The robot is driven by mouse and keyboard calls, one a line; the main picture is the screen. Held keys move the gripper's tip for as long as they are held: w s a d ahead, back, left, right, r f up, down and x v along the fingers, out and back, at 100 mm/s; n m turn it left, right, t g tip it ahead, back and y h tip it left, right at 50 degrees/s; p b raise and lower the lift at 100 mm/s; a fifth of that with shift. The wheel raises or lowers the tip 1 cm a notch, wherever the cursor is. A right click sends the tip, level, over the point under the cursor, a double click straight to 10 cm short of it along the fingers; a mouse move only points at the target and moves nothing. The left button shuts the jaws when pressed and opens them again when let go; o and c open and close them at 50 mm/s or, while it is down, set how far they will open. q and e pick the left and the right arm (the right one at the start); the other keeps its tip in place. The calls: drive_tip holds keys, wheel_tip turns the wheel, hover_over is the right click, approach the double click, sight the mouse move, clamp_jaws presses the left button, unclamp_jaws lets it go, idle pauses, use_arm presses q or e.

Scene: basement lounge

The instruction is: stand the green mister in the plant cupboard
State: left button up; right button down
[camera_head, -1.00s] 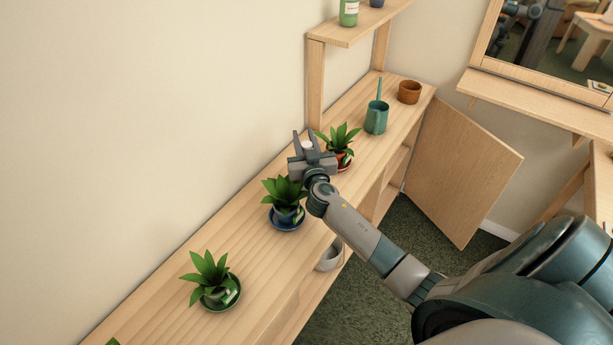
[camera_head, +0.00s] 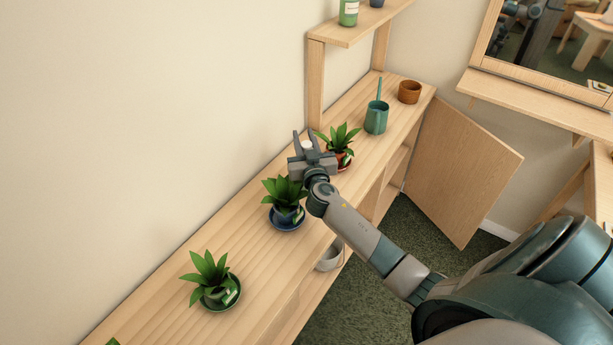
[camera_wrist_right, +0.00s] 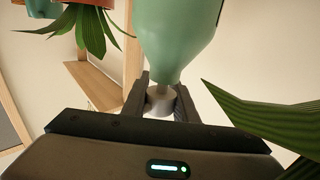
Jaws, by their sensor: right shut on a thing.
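My right gripper (camera_head: 308,143) is above the long wooden counter, between two potted plants. It is shut on the narrow pale neck of the green mister (camera_wrist_right: 178,35). In the right wrist view, which is upside down, the mister's green body extends from the fingers. In the head view only its pale top (camera_head: 307,146) shows between the fingers, and the gripper hides the body. The wooden cupboard under the counter has its door (camera_head: 460,175) swung open at the right. Its inside is mostly hidden from here. My left gripper is not in view.
Plants in red (camera_head: 341,148), blue (camera_head: 286,202) and green (camera_head: 211,280) pots stand on the counter. A teal watering can (camera_head: 376,117) and a brown pot (camera_head: 409,92) stand farther back. A green labelled bottle (camera_head: 349,13) is on the raised shelf. A grey pot (camera_head: 329,256) sits lower down.

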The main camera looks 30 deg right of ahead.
drive_tip(key=shift+r, duration=0.1)
idle(0.6)
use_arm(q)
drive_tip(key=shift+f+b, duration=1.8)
use_arm(e)
drive_tip(key=s+d+r, duration=0.5)
drive_tip(key=d+r, duration=0.5)
drive_tip(key=r, duration=0.1)
drive_tip(key=shift+s+d, duration=0.2)
